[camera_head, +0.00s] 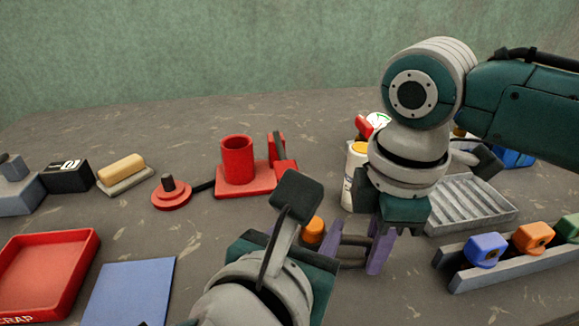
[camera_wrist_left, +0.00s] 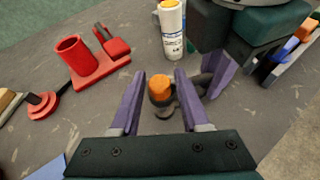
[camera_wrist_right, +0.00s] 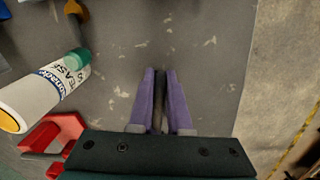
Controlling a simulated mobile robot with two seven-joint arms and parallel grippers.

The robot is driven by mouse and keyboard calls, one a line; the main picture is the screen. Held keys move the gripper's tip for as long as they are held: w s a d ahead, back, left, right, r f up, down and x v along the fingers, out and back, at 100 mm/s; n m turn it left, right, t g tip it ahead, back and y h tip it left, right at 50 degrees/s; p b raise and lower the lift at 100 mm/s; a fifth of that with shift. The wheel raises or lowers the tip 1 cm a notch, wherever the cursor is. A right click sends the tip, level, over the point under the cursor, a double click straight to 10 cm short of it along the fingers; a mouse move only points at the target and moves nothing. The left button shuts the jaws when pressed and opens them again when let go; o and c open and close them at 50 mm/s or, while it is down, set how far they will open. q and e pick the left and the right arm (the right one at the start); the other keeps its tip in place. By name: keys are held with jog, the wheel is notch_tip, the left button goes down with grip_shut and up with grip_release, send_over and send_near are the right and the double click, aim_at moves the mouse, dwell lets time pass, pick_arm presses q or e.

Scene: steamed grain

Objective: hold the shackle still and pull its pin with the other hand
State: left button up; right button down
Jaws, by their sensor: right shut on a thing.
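The shackle is a dark grey curved piece (camera_head: 352,241) with an orange pin head (camera_head: 314,230) at its left end. My right gripper (camera_wrist_right: 159,72) is shut on the shackle's dark body, which shows as a dark bar between its purple fingers. My left gripper (camera_wrist_left: 159,74) is open. In the left wrist view the orange pin head (camera_wrist_left: 160,86) lies between its fingers, with gaps on both sides. In the head view my left wrist hides part of its fingers. The pin's shank cannot be made out.
A white spray can (camera_head: 354,170) stands close behind the shackle. A red cup holder (camera_head: 240,181) is at back left. A red scrap tray (camera_head: 85,240) and blue mat (camera_head: 130,291) lie at front left. A grey ribbed tray (camera_head: 482,200) and a rack with coloured blocks (camera_head: 462,283) stand right.

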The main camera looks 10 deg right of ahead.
pick_arm(q)
grip_shut()
jog(key=shift+w+r, duration=0.3)
jog(key=shift+r, duration=0.4)
jog(key=shift+a+r+g, duration=0.15)
jog(key=shift+r+g, duration=0.15)
jog(key=shift+r, duration=0.1)
pick_arm(e)
jog(key=shift+w, duration=0.1)
pick_arm(q)
jog(key=shift+n, duration=0.3)
jog(key=shift+r, duration=2.2)
pick_arm(e)
jog(key=c, duration=0.8)
grip_release()
